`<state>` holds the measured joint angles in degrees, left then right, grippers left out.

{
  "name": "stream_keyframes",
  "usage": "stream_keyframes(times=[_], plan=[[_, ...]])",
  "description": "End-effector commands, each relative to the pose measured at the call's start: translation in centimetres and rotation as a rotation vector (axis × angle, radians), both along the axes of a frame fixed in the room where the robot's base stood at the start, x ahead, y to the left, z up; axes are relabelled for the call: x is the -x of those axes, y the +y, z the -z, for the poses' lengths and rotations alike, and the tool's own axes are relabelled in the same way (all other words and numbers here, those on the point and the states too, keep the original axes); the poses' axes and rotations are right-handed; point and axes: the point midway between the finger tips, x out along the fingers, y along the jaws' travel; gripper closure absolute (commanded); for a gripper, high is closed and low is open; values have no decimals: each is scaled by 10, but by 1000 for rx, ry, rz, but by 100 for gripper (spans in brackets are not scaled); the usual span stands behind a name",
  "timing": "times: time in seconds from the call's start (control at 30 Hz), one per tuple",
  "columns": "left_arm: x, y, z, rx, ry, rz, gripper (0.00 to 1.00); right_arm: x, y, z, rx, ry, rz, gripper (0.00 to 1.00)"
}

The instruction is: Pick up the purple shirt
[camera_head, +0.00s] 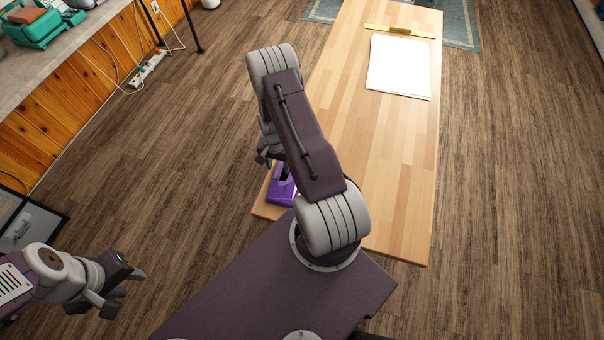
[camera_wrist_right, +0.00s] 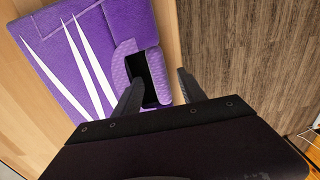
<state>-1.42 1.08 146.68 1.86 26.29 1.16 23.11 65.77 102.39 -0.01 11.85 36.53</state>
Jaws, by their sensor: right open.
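The purple shirt (camera_head: 281,190) lies folded near the left edge of the wooden table, partly hidden by my right arm in the head view. In the right wrist view the shirt (camera_wrist_right: 95,60) shows white stripes and a raised fold beside a dark gap. My right gripper (camera_head: 267,153) is open at the shirt's edge. In the wrist view its fingers (camera_wrist_right: 160,88) are apart, one overlapping the fold and dark gap, the other near the table's edge; contact cannot be told. My left gripper (camera_head: 118,290) is open and empty, away from the table at lower left.
The wooden table (camera_head: 385,170) is mostly bare. A white sheet (camera_head: 399,67) and a yellow ruler-like bar (camera_head: 398,31) lie at its far end. A counter (camera_head: 70,45) with green machines stands at upper left, with cables below. The floor around is mostly clear.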

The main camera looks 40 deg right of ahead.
Motion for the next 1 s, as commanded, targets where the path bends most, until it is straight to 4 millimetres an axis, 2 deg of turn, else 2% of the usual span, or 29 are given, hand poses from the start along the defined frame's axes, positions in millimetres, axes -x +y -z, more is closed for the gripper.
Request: stream_keyframes(times=[0.23, 0.27, 0.4, 0.43, 0.77, 0.87, 1.0], plan=[[0, 0, 0, 0, 0, 0, 64, 0, 0, 4, 0, 0, 0, 52], [0, 0, 0, 0, 0, 0, 64, 0, 0, 4, 0, 0, 0, 57], [0, 0, 0, 0, 0, 0, 64, 0, 0, 4, 0, 0, -1, 96], [0, 0, 0, 0, 0, 0, 64, 0, 0, 4, 0, 0, -1, 100], [0, 0, 0, 0, 0, 0, 64, 0, 0, 3, 0, -1, -1, 100], [0, 0, 2, 0, 0, 0, 64, -1, 0, -4, 2, -3, -1, 100], [0, 0, 7, 0, 0, 0, 64, -2, -1, -24, 2, -5, -1, 100]])
